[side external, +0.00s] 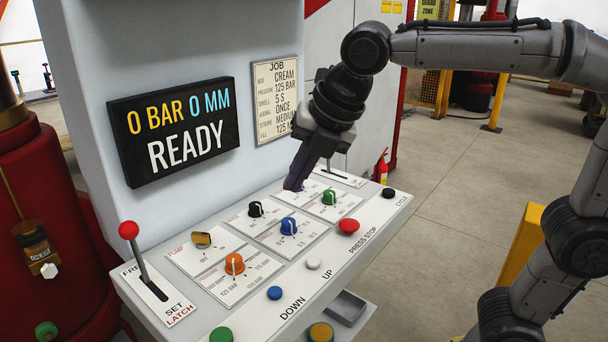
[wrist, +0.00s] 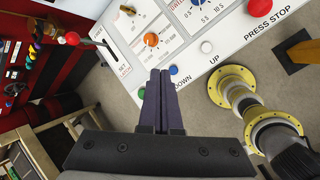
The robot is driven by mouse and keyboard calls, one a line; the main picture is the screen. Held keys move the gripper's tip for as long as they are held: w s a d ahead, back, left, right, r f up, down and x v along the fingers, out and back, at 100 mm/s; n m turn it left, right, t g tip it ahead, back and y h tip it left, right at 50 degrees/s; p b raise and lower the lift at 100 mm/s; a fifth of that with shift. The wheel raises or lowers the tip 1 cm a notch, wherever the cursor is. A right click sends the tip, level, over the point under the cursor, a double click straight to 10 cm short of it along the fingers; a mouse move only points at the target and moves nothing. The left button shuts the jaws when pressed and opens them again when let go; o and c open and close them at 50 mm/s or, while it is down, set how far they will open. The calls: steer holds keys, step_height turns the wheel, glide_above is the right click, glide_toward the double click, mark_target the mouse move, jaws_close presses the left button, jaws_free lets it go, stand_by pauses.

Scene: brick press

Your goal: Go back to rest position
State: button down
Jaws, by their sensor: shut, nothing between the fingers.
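The display (side external: 178,130) reads 0 BAR, 0 MM, READY.
A lever with a red ball (side external: 129,230) stands at the panel's left. A red button (side external: 348,226) and a blue knob (side external: 289,226) stick up from the panel. The press's pale wall, with a job card (side external: 276,98), rises close behind. Open floor (side external: 450,170) lies to the right.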

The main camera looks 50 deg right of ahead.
steer(key=shift+s+d+m, duration=0.4)
steer(key=shift+d, duration=0.05)
steer(key=s+d+f+m, duration=0.1)
steer(key=s+d+m, duration=0.6)
steer(key=s, duration=0.2)
steer(key=s+d+f+m, duration=0.1)
steer(key=s+f+m, duration=0.7)
steer(key=m, duration=1)
step_height(320, 180, down, 2)
steer(key=shift+s+d+f+m+h, duration=0.1)
steer(key=shift+s+d+m+h, duration=0.1)
steer(key=shift+m+h, duration=0.15)
